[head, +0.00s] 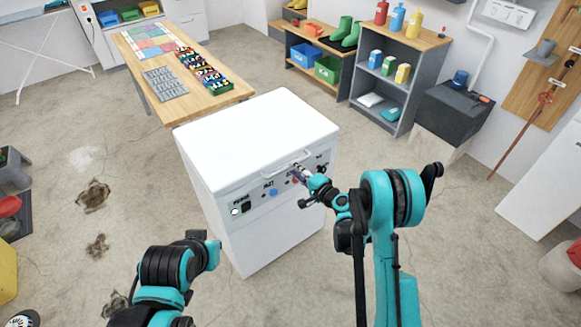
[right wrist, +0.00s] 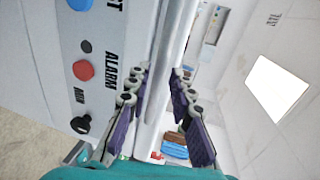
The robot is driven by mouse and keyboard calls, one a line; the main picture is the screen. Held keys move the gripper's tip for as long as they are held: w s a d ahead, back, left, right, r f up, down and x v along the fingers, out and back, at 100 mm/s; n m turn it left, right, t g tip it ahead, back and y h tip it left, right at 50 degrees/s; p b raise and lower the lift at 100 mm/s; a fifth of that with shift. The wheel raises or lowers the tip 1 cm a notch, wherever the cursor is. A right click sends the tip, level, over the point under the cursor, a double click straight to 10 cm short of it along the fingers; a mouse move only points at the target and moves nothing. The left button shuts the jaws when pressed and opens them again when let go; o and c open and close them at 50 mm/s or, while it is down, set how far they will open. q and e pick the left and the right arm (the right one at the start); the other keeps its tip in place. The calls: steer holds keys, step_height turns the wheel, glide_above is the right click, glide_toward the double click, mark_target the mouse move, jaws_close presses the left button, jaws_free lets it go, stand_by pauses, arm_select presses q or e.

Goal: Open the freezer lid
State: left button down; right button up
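The white chest freezer (head: 255,200) stands in the middle of the head view. Its lid (head: 255,125) lies flat and closed. A pale bar handle (head: 283,160) runs along the lid's front edge. My right gripper (head: 299,172) is at the right end of this handle. In the right wrist view the two fingers (right wrist: 160,92) are apart, on either side of a pale bar along the lid edge (right wrist: 170,45). I cannot tell whether the pads touch it. Of my left arm only links show at the lower left; its gripper is not in view.
The front panel has knobs and a red button (right wrist: 83,69) beside the fingers. A wooden table (head: 130,55) with coloured items stands behind the freezer. Shelves (head: 390,85) and a dark box (head: 450,110) stand to the right.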

steer(key=shift+b+x, duration=0.4)
steer(key=shift+x, duration=1.6)
steer(key=shift+s, duration=0.1)
jaws_close()
